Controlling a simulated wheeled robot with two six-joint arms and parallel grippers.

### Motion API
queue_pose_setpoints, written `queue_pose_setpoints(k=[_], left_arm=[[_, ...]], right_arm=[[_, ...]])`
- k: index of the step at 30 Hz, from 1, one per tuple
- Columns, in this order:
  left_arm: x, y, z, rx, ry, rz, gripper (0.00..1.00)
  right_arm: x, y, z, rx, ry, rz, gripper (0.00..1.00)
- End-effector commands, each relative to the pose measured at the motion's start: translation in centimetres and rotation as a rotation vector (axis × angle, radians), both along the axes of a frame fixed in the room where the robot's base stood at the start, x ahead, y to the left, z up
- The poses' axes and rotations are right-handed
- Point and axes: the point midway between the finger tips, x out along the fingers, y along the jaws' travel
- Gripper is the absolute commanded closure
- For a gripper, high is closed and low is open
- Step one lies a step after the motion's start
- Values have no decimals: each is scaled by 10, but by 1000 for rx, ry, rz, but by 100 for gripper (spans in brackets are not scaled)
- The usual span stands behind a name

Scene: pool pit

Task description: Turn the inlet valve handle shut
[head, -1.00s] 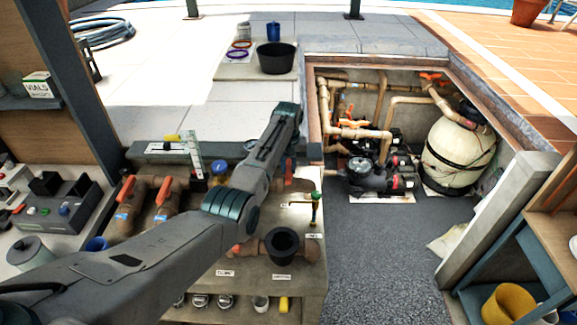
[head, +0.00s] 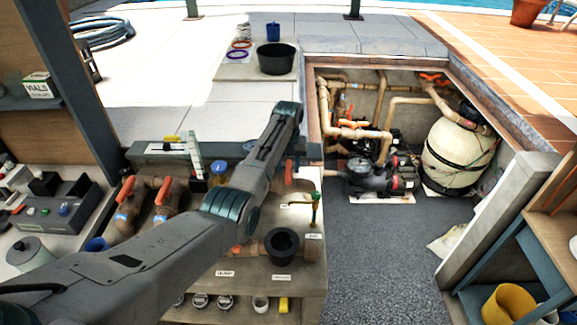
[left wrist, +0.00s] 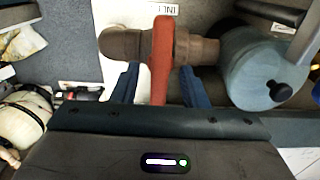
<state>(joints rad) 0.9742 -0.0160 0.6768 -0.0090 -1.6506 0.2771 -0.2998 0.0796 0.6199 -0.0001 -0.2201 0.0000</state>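The inlet valve's red handle (left wrist: 162,60) stands across a brown horizontal pipe (left wrist: 125,44) in the left wrist view, beside a partly visible label reading "INL" (left wrist: 163,8). My left gripper (left wrist: 158,88) is open, with one blue finger on each side of the handle and a visible gap on both sides. In the head view a red handle (head: 288,172) shows just beyond my left arm; the arm's end hides the fingers and most of the valve there. My right gripper is in neither view.
A blue-grey canister with a black knob (left wrist: 265,70) stands close right of the valve in the wrist view. Two other red-handled valves (head: 145,195) are left of my arm. A black cup-like fitting (head: 282,245) and a green-topped tap (head: 316,200) sit nearby on the bench.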

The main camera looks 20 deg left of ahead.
Motion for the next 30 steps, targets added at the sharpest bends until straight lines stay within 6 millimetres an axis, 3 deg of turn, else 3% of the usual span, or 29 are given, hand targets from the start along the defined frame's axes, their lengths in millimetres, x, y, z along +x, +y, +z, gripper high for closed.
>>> queue_pose_setpoints(k=[15,21,30], left_arm=[[1,0,88,0,-5,-1,60],[0,0,104,0,-2,-1,60],[0,0,106,0,-1,-1,60]], right_arm=[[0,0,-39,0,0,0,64],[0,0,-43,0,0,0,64],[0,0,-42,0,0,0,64]])
